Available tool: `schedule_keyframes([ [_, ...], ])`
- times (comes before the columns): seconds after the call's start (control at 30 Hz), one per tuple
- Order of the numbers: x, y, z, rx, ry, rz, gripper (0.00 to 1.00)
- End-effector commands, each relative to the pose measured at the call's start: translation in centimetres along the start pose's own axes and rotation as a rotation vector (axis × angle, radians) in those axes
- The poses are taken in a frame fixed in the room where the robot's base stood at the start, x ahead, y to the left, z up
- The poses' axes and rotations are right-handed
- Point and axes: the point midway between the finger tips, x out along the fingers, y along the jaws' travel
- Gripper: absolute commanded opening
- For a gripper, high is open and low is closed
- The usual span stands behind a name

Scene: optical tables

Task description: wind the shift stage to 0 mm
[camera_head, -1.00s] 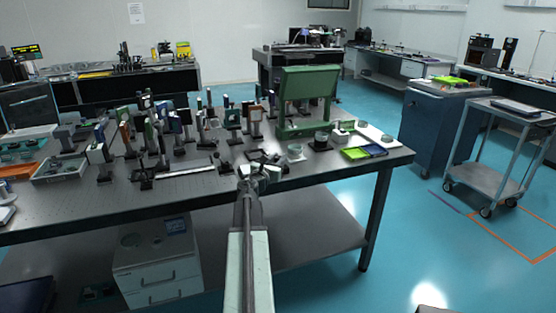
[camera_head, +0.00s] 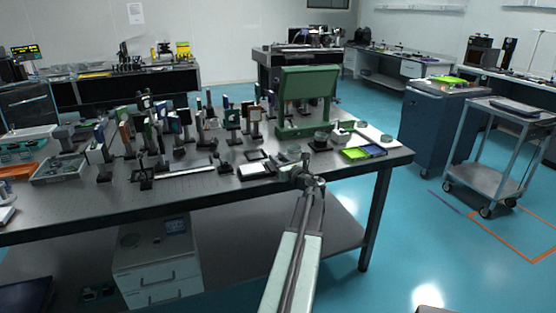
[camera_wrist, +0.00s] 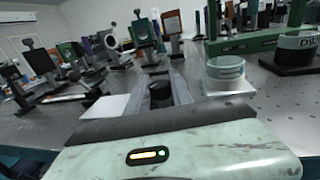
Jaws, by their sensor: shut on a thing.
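My gripper (camera_head: 301,176) is low over the front right part of the near table in the head view. I cannot tell whether this is a knob of the shift stage. A white flat piece with a dark frame (camera_head: 256,171) lies left of my gripper; a white slab (camera_wrist: 106,107) shows left of the fingers. No millimetre scale can be read in either view.
A pale ring-shaped piece (camera_wrist: 225,68) stands right of the fingers, with a labelled ring (camera_wrist: 297,42) behind it. A large green frame (camera_head: 306,84) stands behind my gripper. Several post-mounted optics crowd the table's left and middle. Yellow and blue trays (camera_head: 362,152) lie right.

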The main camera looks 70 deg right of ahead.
Motion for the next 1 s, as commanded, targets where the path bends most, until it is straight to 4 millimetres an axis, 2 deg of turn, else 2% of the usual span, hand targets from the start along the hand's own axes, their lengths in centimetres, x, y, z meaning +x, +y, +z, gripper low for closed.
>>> schedule_keyframes([
  [0.03,0.29,-0.64,0.11,0.002,-0.002,0.039,0.00],
  [1.0,0.53,-0.31,0.15,0.002,-0.006,0.922,0.00],
])
